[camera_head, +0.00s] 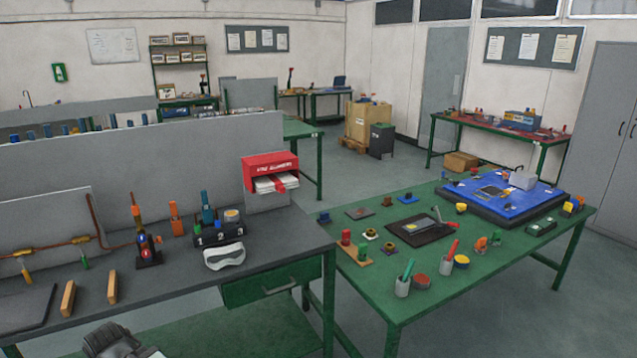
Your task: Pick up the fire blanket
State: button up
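The fire blanket (275,184) is a folded white bundle with a red strap. It sticks out of the open front of a red holder (270,162) with white lettering. The holder is on the grey panel at the right end of the dark workbench, above its top. My gripper (115,342) shows only as a dark grey shape at the bottom left edge, in front of the bench. It is well apart from the blanket, lower and to the left. Its fingertips are not clear, so I cannot tell whether it is open. The back of the blanket is hidden inside the holder.
The dark workbench (170,285) bears white goggles (225,257), a numbered block (218,233), bottles and wooden blocks below the holder. A green table (375,285) with many small parts stands to the right. Grey floor (360,187) is open between and behind them.

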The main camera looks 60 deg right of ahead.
aim_at(279, 182)
jog(key=z, duration=0.35)
jog(key=i, duration=1)
jog(key=u, duration=0.05)
